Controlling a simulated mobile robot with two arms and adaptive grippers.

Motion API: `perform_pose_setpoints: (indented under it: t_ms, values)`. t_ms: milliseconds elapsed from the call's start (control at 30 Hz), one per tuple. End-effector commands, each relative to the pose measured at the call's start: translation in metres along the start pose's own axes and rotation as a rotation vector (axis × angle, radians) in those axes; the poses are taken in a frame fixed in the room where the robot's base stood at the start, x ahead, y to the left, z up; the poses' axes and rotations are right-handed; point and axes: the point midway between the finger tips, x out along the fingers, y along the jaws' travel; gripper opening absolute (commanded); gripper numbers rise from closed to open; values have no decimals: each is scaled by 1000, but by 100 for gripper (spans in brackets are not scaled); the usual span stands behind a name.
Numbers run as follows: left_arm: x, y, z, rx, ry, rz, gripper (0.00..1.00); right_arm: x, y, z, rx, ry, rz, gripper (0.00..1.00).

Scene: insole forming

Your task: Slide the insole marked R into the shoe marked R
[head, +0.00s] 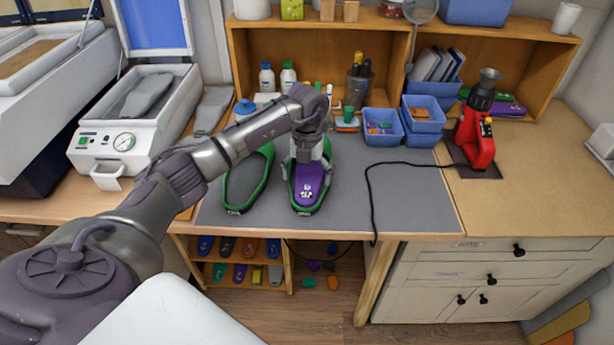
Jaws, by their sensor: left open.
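Two green-rimmed shoes lie on the grey mat, their heel ends towards me. The left shoe (229,195) is open and shows a grey inside. The right shoe (294,200) has a purple insole (308,190) lying within its rim. White marks show on the insole, but I cannot read them surely as R. My left gripper (309,158) is open, pointing down over the far part of the purple insole and hiding that end. I cannot tell whether its fingers touch the insole or whether the insole is fully seated. My right gripper is not in view.
The grey mat (410,205) is clear to the right except for a black cable (369,190). Blue bins (384,128), a pen cup (358,88) and bottles (267,76) stand behind. A red press (475,135) stands right, a white heater (125,140) left.

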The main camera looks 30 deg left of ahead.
Motion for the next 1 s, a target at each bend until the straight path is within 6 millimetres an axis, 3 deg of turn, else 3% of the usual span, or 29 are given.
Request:
perform_pose_setpoints:
  t_ms: [167,633,800,1000]
  values:
    - [-14,0,1,0,-3,-2,98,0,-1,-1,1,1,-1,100]
    - [-105,0,1,0,-4,-1,98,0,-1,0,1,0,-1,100]
    - [-118,0,0,0,-1,-1,98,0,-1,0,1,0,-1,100]
    - [-120,0,0,0,0,0,98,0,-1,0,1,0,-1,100]
